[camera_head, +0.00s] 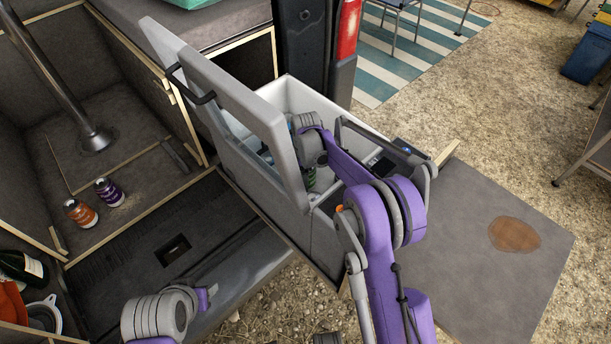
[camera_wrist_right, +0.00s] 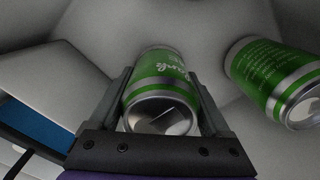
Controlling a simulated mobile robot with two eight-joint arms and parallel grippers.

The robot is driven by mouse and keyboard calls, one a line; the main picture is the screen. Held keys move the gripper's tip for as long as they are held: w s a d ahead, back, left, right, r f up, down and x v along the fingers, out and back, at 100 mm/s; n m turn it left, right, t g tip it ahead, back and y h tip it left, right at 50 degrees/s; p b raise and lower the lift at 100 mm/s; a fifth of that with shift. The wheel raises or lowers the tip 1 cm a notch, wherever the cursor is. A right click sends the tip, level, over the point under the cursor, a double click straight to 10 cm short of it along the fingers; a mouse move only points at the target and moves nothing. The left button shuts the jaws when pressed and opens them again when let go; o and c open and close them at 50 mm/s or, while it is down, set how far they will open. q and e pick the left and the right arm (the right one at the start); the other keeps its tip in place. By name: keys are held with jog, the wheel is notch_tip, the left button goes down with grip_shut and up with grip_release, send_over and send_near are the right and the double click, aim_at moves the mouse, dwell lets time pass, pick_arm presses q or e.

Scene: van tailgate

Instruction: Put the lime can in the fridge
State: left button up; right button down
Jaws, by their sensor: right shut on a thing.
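My right gripper (camera_wrist_right: 160,76) is shut around a green lime can (camera_wrist_right: 158,66) inside the pale fridge box (camera_wrist_right: 215,28). The can's silver end faces the wrist camera. A second green can (camera_wrist_right: 275,75) stands apart to the right in that view. In the head view the fridge (camera_head: 287,93) has its lid (camera_head: 222,100) raised, and my right arm reaches down into it, hiding the gripper. Part of my left arm shows at the bottom, with no fingers visible.
A blue item (camera_wrist_right: 40,125) lies left of my gripper in the wrist view. A grey side table (camera_head: 500,270) with a brown patch is mostly clear.

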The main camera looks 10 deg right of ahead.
grip_release()
jog(key=shift+f, duration=0.1)
notch_tip(320, 180, up, 12)
jog(key=shift+r+p, duration=0.2)
jog(key=shift+p, duration=0.2)
dwell(0.4)
